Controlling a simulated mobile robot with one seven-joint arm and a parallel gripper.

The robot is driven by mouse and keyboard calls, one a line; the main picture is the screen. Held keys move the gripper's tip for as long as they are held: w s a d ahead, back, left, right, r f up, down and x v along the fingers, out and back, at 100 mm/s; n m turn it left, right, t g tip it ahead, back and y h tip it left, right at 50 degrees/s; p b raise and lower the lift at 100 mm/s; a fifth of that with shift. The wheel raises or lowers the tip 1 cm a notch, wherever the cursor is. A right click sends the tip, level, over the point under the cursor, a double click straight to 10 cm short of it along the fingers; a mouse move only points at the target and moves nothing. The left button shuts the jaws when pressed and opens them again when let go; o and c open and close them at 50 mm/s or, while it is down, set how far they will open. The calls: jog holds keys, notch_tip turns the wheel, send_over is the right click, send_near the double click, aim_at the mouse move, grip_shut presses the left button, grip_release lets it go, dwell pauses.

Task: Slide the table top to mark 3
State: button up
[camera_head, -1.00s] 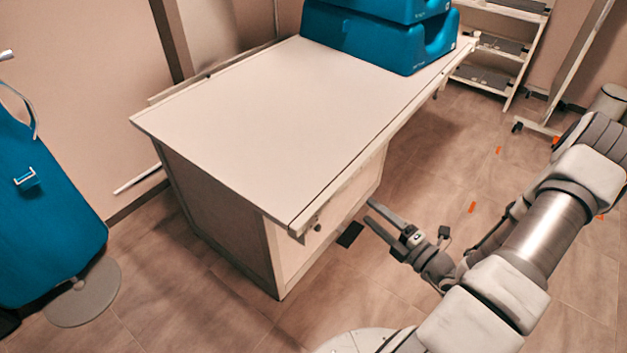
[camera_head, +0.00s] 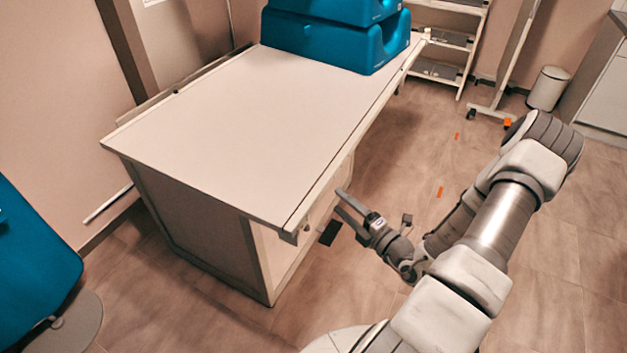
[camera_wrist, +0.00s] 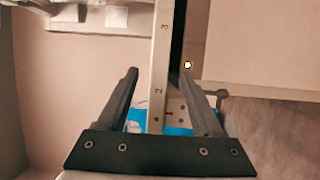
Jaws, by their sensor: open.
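In the wrist view a light rail strip (camera_wrist: 160,60) bears a "3" farther up and a "2" lower down. My gripper (camera_head: 340,200) is open and empty, beside the table's near right corner. In the wrist view its fingers (camera_wrist: 160,74) appear either side of the strip; contact cannot be told.
A blue apron-like item on a round-footed stand (camera_head: 70,325) is at the left. A shelf rack (camera_head: 440,70) and a bin (camera_head: 548,88) stand at the back.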

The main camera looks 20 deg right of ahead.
aim_at(314, 180)
jog(key=x, duration=1.1)
jog(key=shift+w+a, duration=0.15)
jog(key=shift+w, duration=0.05)
grip_shut()
dwell(0.9)
